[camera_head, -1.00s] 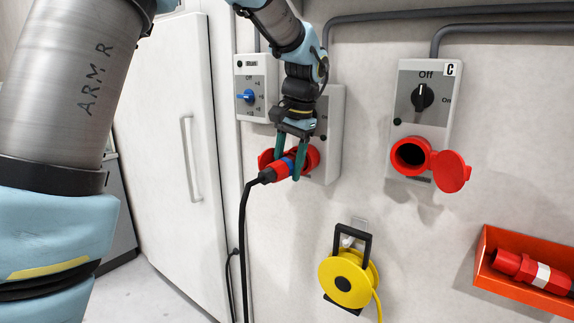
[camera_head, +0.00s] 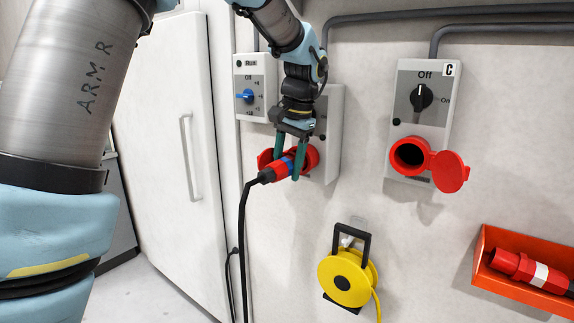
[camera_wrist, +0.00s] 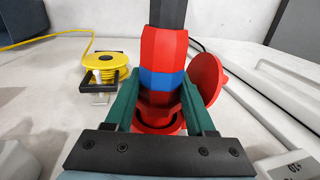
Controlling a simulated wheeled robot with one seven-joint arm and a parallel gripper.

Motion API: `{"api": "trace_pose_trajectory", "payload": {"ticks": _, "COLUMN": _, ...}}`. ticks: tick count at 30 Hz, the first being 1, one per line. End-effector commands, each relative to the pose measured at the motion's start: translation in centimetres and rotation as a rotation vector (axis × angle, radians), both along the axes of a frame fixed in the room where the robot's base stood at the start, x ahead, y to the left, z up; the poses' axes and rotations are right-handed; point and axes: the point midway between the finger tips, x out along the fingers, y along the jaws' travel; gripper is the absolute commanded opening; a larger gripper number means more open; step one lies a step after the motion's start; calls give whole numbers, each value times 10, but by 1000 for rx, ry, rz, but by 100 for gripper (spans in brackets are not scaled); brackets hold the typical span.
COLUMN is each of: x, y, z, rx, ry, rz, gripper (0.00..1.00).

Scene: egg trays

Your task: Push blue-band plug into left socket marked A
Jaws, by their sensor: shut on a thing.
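My gripper (camera_head: 290,160) is shut on the red plug with a blue band (camera_head: 270,173). In the wrist view the plug (camera_wrist: 162,55) lies between the green fingers of my gripper (camera_wrist: 160,105), its blue band just beyond them. The plug's front end is at the mouth of the red left socket (camera_head: 312,158). The wrist view shows the socket ring (camera_wrist: 165,125) around or just behind the plug's front; I cannot tell how deep it sits. The socket's round red lid (camera_wrist: 207,78) stands open beside it. My gripper hides most of the socket box (camera_head: 332,135) and any letter on it.
Socket box C (camera_head: 405,125), with an open red lid (camera_head: 450,172), is on the wall to the right. A yellow cable reel (camera_head: 345,280) hangs below. An orange tray (camera_head: 487,245) holds a white-banded red plug (camera_head: 530,270). A dial box (camera_head: 256,75) is close left of my gripper.

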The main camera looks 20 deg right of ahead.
Motion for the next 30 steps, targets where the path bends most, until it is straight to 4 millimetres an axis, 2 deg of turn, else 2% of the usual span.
{"api": "trace_pose_trajectory", "payload": {"ticks": 30, "x": 7, "y": -13, "z": 1, "rx": -1, "ry": 0, "rz": 0, "gripper": 0}}
